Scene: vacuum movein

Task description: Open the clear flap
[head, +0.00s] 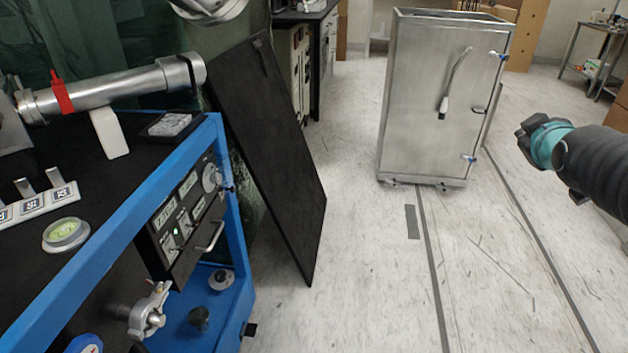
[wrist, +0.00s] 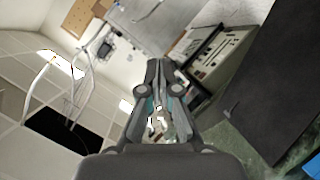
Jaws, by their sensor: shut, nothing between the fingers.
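I cannot clearly make out a clear flap in either view. A small dark box with a shiny, glass-like top (head: 171,125) lies on the blue-framed bench (head: 150,200) at the left in the head view; I cannot tell whether that top is the flap. My gripper (head: 527,131) hangs in the air at the right of the head view, far from the bench and right of the metal cabinet. In the wrist view my gripper (wrist: 160,66) has its fingers together and holds nothing.
A steel cabinet (head: 425,110) stands on the floor at the back. A dark panel (head: 270,160) leans beside the bench; it also shows in the wrist view (wrist: 285,75). A metal tube (head: 110,90) lies above the bench. The floor (head: 370,270) between bench and cabinet is mostly open.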

